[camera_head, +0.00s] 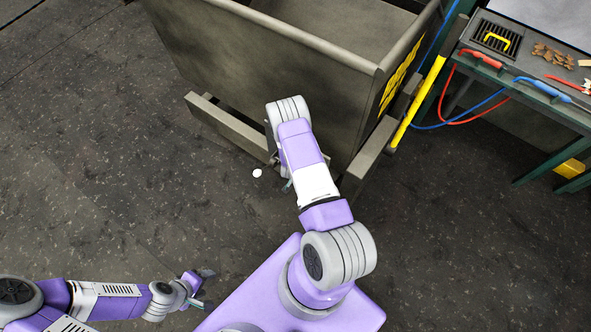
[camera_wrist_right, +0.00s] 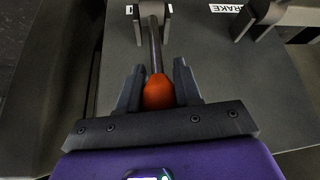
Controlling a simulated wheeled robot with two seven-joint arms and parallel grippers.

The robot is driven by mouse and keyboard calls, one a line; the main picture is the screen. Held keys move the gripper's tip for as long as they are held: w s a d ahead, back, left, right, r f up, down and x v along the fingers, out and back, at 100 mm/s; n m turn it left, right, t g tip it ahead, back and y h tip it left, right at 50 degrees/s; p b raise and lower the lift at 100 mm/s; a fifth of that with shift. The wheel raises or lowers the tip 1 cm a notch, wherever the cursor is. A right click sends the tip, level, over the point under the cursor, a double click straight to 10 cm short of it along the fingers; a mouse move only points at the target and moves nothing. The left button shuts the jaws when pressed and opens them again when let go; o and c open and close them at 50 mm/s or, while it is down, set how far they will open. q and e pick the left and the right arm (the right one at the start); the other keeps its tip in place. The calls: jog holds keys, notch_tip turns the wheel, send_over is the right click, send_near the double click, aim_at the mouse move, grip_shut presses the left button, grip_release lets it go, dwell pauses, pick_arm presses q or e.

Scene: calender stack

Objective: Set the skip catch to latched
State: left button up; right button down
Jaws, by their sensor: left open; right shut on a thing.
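The grey skip (camera_head: 270,75) stands at the top middle of the head view. In the right wrist view a dark lever (camera_wrist_right: 155,48) with an orange knob (camera_wrist_right: 158,92) runs out from a bracket on a grey plate. A white label beside its bracket is mostly hidden, so I cannot read whether this is the catch. My right gripper (camera_wrist_right: 157,74) is shut on the orange knob, one finger on each side. In the head view my right arm hides this grip. My left gripper (camera_head: 207,289) is open and empty over the floor at lower left.
A second bracket (camera_wrist_right: 264,14) stands beside a BRAKE label (camera_wrist_right: 226,8). A white round thing (camera_head: 257,173) shows next to my right arm. A yellow bar (camera_head: 418,103) is at the skip's right. A green bench (camera_head: 530,95) with tools stands at right. The floor at left is clear.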

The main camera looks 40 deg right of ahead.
jog(key=shift+d, duration=0.15)
jog(key=c, duration=0.8)
grip_release()
jog(key=p+v, duration=0.2)
jog(key=v, duration=0.5)
jog(key=shift+r, duration=0.2)
jog(key=shift+a, duration=0.2)
